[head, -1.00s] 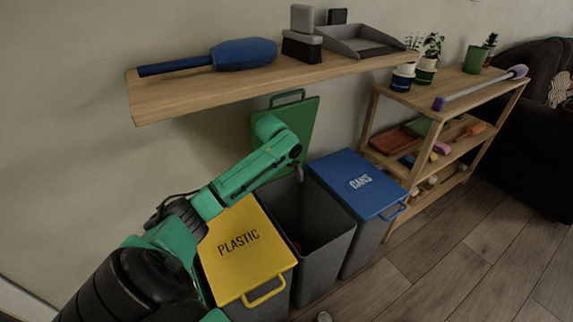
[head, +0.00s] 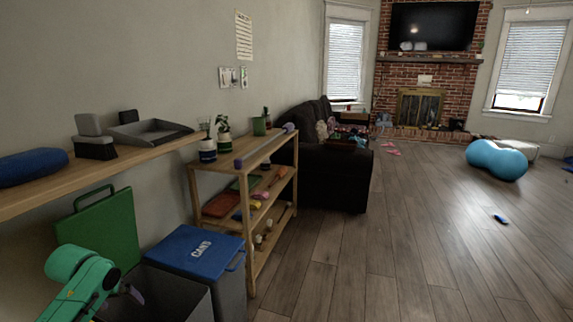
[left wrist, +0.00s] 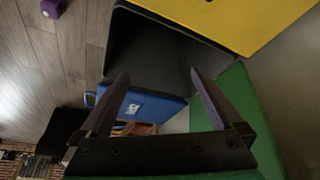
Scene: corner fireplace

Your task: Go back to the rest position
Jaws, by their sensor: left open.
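My left gripper (head: 128,294) shows at the lower left of the head view, over the open grey bin (head: 170,292) with the raised green lid (head: 105,235). In the left wrist view my gripper (left wrist: 158,78) has its two dark fingers spread wide, with nothing between them. The dark inside of the open bin (left wrist: 145,55) lies beyond the fingertips. My right gripper is in neither view now.
The blue CANS bin (head: 195,250) stands right of the open bin, and a yellow lid (left wrist: 225,15) is beside it in the wrist view. A wall shelf (head: 40,197), wooden rack (head: 250,255) and dark sofa (head: 335,175) line the wall. Floor at right is mostly clear.

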